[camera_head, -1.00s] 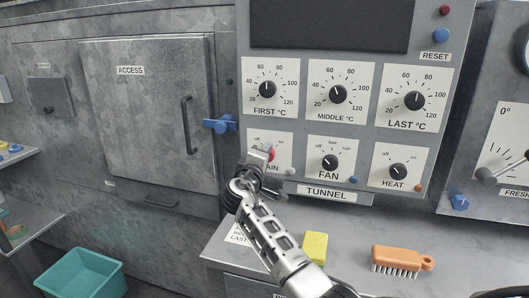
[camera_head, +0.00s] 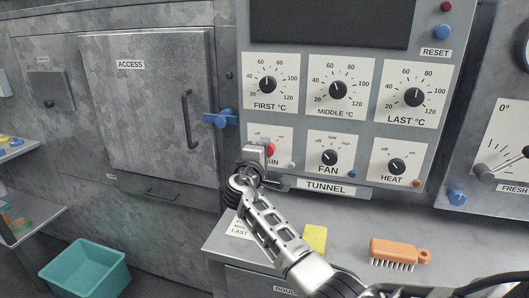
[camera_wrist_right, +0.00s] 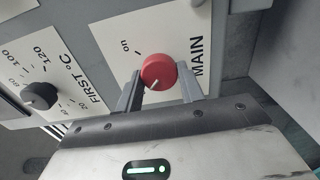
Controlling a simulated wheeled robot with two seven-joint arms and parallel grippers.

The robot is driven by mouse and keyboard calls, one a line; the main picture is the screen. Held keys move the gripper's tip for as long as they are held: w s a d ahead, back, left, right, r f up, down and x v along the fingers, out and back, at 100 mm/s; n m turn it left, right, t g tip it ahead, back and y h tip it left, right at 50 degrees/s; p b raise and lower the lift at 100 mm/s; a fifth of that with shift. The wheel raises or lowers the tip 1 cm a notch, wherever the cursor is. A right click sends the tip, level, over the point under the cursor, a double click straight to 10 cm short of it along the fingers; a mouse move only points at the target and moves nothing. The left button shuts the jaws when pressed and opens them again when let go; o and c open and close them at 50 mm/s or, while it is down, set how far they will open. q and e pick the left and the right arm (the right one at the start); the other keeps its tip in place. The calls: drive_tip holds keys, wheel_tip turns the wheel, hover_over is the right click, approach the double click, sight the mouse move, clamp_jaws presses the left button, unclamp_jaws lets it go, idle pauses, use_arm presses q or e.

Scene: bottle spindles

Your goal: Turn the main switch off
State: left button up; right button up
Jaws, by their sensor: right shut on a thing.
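The main switch is a red round knob (camera_head: 270,149) on a white plate marked off and on, at the lower left of the tunnel panel. In the right wrist view the red knob (camera_wrist_right: 158,70) sits between the two fingers of my right gripper (camera_wrist_right: 160,88), which is shut on it. The knob's white mark is at its lower edge there, away from the "on" label; a finger hides the "off" side. In the head view my right gripper (camera_head: 259,155) covers part of the plate and knob. My left gripper is not in view.
The fan knob (camera_head: 329,157) and first-temperature knob (camera_head: 267,84) are close by. A blue latch (camera_head: 220,119) sticks out left of the plate. Below, the ledge holds a yellow sponge (camera_head: 314,239) and an orange brush (camera_head: 398,252). A teal bin (camera_head: 86,272) stands on the floor.

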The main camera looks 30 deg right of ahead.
drive_tip(key=o, duration=1)
drive_tip(key=shift+c, duration=0.2)
drive_tip(key=shift+a, duration=0.1)
use_arm(q)
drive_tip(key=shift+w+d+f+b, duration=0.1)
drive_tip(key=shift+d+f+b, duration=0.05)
drive_tip(key=shift+b, duration=0.6)
use_arm(e)
drive_tip(key=v, duration=1.6)
